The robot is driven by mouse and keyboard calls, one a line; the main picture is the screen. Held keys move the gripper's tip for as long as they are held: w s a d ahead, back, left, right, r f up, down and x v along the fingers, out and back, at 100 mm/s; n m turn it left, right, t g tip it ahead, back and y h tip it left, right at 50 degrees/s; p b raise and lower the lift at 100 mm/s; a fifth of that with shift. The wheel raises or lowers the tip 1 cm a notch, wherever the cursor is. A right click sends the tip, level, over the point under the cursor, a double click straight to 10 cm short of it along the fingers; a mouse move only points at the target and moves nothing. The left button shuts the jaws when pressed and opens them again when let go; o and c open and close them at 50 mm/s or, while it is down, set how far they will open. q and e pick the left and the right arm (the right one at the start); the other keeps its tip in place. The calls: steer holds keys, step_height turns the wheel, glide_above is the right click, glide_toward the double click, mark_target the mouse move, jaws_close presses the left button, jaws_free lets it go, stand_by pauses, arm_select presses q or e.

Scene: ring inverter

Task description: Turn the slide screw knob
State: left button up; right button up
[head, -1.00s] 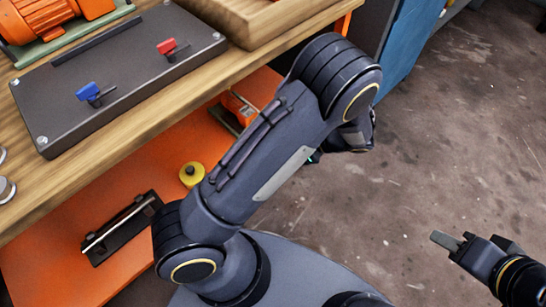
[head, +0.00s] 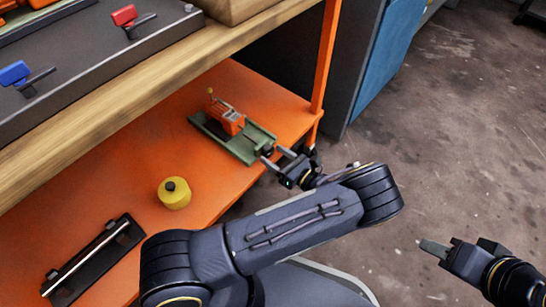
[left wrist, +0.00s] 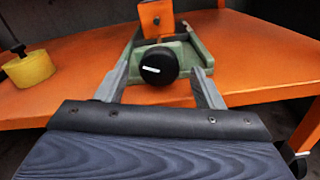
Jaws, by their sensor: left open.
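The slide is a green base (head: 206,126) with an orange block (head: 227,118) on it, lying on the orange lower shelf. Its round black knob (left wrist: 158,66) with a white mark faces my left wrist camera at the near end of the base. The knob is small and partly hidden in the head view. My left gripper (head: 277,157) is open at the knob end. In the left wrist view its fingers stand to either side of the knob, with gaps; contact does not show. My right gripper (head: 455,248) is over the floor at right, its opening unclear.
A yellow cylinder with a black top (head: 174,193) and a black fixture with a silver rod (head: 92,261) are on the orange shelf (head: 140,160). The wooden bench edge (head: 150,105) overhangs it. An orange post (head: 325,60) stands at the shelf's right corner. Floor is clear at right.

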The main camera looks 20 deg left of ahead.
arm_select(q)
steer(key=shift+w+a, duration=0.2)
steer(key=shift+a, duration=0.3)
steer(key=shift+c, duration=0.3)
steer(key=c, duration=0.9)
steer(key=shift+n, duration=0.3)
steer(key=shift+n, duration=3)
